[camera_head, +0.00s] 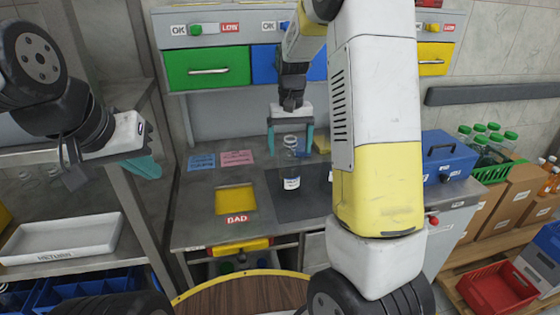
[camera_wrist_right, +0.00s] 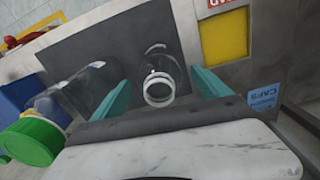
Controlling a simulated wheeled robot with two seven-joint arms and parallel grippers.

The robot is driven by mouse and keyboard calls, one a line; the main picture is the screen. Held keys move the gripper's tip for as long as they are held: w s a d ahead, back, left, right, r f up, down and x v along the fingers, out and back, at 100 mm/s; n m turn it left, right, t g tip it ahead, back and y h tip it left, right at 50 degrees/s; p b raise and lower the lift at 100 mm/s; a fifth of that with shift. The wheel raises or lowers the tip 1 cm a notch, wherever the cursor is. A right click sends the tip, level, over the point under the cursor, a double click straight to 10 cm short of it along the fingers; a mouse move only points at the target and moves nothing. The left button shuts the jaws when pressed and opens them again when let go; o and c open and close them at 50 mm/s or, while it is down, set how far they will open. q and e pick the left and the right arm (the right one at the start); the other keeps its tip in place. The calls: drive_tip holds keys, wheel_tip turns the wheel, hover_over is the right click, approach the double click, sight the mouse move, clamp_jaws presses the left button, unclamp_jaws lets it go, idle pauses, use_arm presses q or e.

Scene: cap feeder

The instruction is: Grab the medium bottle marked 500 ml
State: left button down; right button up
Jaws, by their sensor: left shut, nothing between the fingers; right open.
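A clear, uncapped bottle (camera_head: 291,183) with a white label stands upright on the dark mat of the workbench; its marking is too small to read. My right gripper (camera_head: 290,150) is open above the mat, its teal fingers on either side of the bottle's upper part. In the right wrist view the bottle's round open mouth (camera_wrist_right: 159,90) sits between the two spread fingers (camera_wrist_right: 162,98), with no clear contact. My left gripper (camera_head: 143,166) is shut and empty at the left, away from the bench.
The bench has a yellow BAD opening (camera_head: 235,199), and blue (camera_head: 202,162) and pink (camera_head: 237,158) labels. My right arm hides the bench's right part. Green-capped bottles (camera_head: 486,139) stand far right.

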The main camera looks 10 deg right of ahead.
drive_tip(key=shift+f, duration=0.9)
drive_tip(key=shift+c, duration=0.5)
drive_tip(key=c, duration=1.8)
